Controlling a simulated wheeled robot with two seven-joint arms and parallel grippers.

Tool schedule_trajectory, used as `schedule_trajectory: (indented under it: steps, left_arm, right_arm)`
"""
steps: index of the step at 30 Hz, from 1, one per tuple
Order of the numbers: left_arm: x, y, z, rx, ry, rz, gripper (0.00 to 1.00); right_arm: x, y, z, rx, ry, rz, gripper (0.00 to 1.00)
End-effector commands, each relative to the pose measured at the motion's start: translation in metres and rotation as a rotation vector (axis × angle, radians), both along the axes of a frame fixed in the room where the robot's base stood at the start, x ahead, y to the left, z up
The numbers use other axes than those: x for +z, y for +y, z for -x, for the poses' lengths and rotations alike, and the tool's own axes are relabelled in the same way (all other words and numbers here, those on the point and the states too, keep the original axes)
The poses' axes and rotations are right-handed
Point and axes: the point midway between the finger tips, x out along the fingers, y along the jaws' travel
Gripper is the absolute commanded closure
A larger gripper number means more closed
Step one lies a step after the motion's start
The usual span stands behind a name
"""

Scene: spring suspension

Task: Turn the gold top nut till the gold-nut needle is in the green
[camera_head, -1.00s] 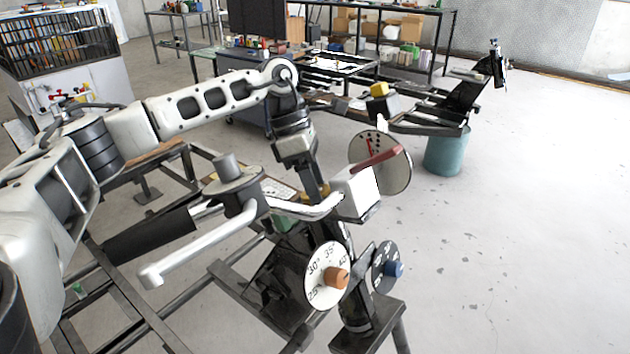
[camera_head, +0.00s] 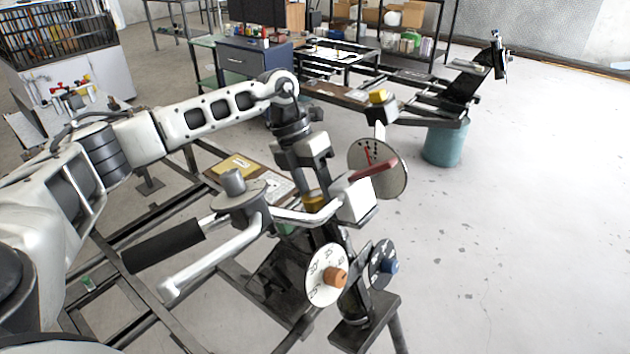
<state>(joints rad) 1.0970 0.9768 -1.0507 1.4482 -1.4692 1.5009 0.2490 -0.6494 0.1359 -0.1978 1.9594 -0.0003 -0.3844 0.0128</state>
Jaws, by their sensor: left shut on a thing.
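My left gripper (camera_head: 312,188) comes down from the upper left and is shut on the gold top nut (camera_head: 314,200), which shows only partly below its fingers. The nut sits at the top of the dark upright suspension column. To its right a round pale dial (camera_head: 393,185) carries red marks near its top, and a dark red bar (camera_head: 374,180) crosses in front of it. I cannot tell which needle belongs to the gold nut, nor read a green zone.
A silver lever (camera_head: 225,258) and a black-gripped handle (camera_head: 160,246) stick out left of the column. The floor at right is clear.

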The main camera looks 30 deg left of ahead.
Motion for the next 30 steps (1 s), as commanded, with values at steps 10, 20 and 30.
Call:
schedule_trajectory:
  steps: [10,20,30]
  left_arm:
    - [0.0017,0.0012,-0.0007,0.15,0.06,-0.005,0.73]
    - [0.0011,0.0013,-0.0008,0.185,0.074,-0.006,0.73]
    - [0.0011,0.0013,-0.0009,0.184,0.073,-0.006,0.33]
  right_arm:
    - [0.0029,-0.0013,0.0022,-0.001,0.006,0.003,1.0]
    - [0.0032,-0.0009,0.0024,-0.002,0.005,0.002,1.0]
    - [0.0025,-0.0004,0.0029,-0.001,0.009,0.002,1.0]
